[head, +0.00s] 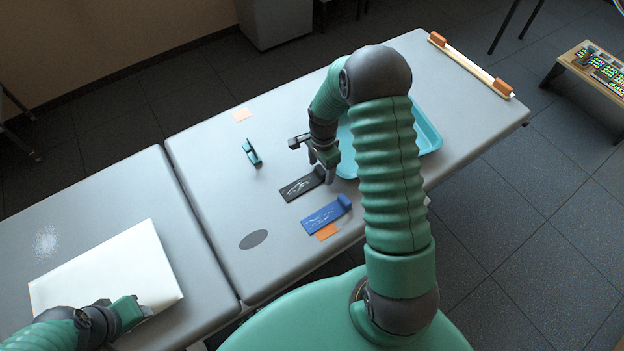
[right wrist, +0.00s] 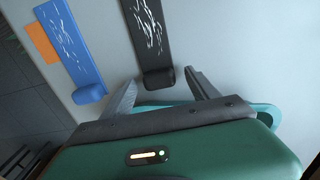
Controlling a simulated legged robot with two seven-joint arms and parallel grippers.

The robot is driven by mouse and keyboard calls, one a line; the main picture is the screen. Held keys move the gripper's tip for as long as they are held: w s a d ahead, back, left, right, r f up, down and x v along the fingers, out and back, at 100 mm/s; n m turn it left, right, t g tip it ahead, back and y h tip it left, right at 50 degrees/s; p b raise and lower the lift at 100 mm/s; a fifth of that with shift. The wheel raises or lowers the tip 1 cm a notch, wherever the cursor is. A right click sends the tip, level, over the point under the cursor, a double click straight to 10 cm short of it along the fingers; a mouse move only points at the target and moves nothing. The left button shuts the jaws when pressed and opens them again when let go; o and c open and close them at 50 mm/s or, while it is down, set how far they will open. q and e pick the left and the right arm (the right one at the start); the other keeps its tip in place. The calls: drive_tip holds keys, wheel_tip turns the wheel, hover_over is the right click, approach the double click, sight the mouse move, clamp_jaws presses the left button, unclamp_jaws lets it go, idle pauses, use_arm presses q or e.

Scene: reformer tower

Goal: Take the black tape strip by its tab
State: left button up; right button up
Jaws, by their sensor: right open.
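The black tape strip (head: 300,186) lies flat on the grey padded table, with white marks on its face. In the right wrist view the black strip (right wrist: 146,30) runs down to a thick dark tab (right wrist: 159,79) at its near end. My right gripper (head: 325,177) is at that tab end in the head view. In the right wrist view my right gripper (right wrist: 160,82) is open, with one finger on each side of the tab and gaps showing. My left gripper (head: 139,313) is over the white sheet at the lower left; its fingers are too unclear to read.
A blue strip (head: 323,216) with its own tab lies beside the black one, above an orange square (head: 326,232). A teal tray (head: 429,132) stands behind my right arm. A small teal clip-like object (head: 252,151) lies farther left.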

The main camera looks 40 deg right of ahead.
drive_tip(key=shift+d, duration=0.3)
drive_tip(key=shift+a+r, duration=0.3)
drive_tip(key=shift+a, duration=0.35)
drive_tip(key=c, duration=0.8)
drive_tip(key=shift+a, duration=0.1)
drive_tip(key=shift+c, duration=1.1)
drive_tip(key=shift+d+f, duration=0.1)
drive_tip(key=shift+d, duration=0.15)
drive_tip(key=c, duration=0.5)
drive_tip(key=shift+s+d, duration=0.1)
drive_tip(key=shift+d, duration=0.05)
